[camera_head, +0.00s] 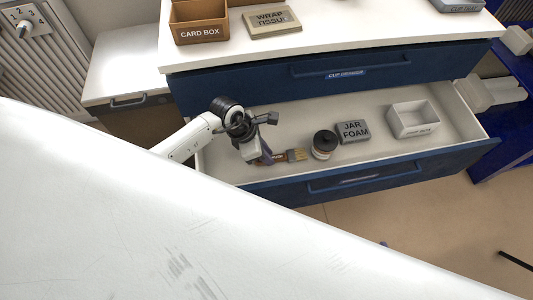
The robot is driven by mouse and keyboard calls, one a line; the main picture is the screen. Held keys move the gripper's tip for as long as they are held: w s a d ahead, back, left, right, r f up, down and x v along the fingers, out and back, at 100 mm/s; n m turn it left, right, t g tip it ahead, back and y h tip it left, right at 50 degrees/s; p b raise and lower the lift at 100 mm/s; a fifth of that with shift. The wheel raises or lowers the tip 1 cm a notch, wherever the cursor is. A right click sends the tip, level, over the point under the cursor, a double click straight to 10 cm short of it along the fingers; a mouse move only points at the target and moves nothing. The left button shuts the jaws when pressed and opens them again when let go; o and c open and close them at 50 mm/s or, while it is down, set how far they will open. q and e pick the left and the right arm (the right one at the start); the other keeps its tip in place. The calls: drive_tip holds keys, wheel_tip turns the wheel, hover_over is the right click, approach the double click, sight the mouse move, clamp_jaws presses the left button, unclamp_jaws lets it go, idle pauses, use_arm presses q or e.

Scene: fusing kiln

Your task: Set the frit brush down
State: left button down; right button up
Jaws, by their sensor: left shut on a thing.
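My left gripper (264,148) is over the left part of the open drawer (372,175). It is shut on the frit brush (294,156), whose brown ferrule and pale bristles point right. The handle end is largely hidden by the gripper. I cannot tell whether the brush touches the drawer floor. My right gripper is not in view.
In the drawer, right of the brush, are a dark-lidded jar (324,145), a grey jar foam block (352,132) and a small white open box (413,119). A card box (199,33) and a wrap tissue pack (271,22) stand on the countertop above. A large white surface hides the lower left.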

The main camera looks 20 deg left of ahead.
use_arm(q)
drive_tip(key=c, duration=1.7)
unclamp_jaws()
drive_tip(key=shift+f, duration=0.1)
drive_tip(key=shift+o, duration=0.2)
drive_tip(key=shift+r, duration=0.2)
drive_tip(key=p+v, duration=0.2)
drive_tip(key=v, duration=1)
